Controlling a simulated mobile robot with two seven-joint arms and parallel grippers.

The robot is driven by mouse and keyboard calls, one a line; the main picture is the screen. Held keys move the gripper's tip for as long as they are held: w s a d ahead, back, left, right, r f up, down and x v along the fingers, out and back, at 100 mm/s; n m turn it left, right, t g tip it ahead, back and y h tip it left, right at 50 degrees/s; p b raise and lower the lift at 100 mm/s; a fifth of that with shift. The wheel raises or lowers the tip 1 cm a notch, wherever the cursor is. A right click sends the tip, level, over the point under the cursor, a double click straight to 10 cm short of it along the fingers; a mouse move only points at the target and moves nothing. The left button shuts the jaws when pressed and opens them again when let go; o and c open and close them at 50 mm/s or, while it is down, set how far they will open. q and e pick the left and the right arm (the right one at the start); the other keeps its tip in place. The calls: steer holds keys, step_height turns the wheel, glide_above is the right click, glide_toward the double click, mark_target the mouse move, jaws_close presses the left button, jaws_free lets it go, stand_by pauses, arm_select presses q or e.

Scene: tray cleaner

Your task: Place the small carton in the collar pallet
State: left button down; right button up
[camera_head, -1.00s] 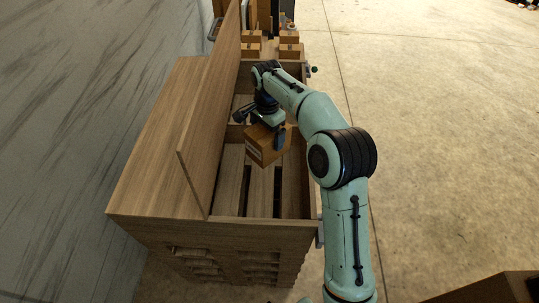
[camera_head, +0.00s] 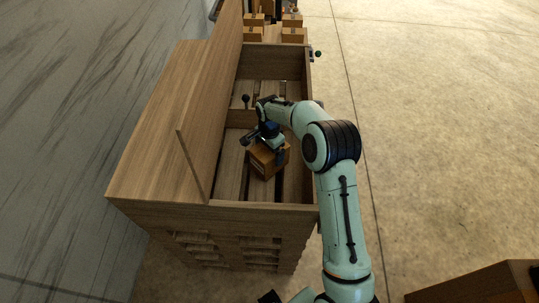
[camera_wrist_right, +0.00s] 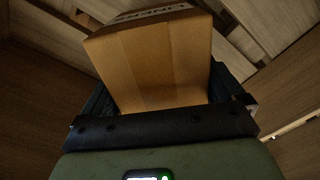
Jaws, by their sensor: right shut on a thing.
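The small carton (camera_head: 263,162) is a brown cardboard box, held inside the near compartment of the collar pallet (camera_head: 262,205). My right gripper (camera_head: 266,149) is shut on it from above, with its fingers on opposite sides. In the right wrist view the carton (camera_wrist_right: 158,60) fills the space between the dark fingers, slightly tilted in the picture. Slats show beyond it. I cannot tell whether the carton's bottom touches the slats. My left gripper cannot be made out; only a dark piece shows at the bottom edge of the head view.
A tall wooden panel (camera_head: 213,90) stands along the pallet's left side. A crosswise divider separates the near and far compartments. Several small cartons (camera_head: 292,34) stand beyond the far end. A brown box (camera_head: 480,285) is at the bottom right. Slats around the held carton look bare.

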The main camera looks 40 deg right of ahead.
step_height(320, 180, down, 2)
steer(key=shift+f, duration=0.15)
steer(key=shift+f, duration=0.15)
steer(key=o, duration=1.1)
step_height(320, 180, up, 12)
steer(key=shift+r+p, duration=0.15)
steer(key=shift+p, duration=0.2)
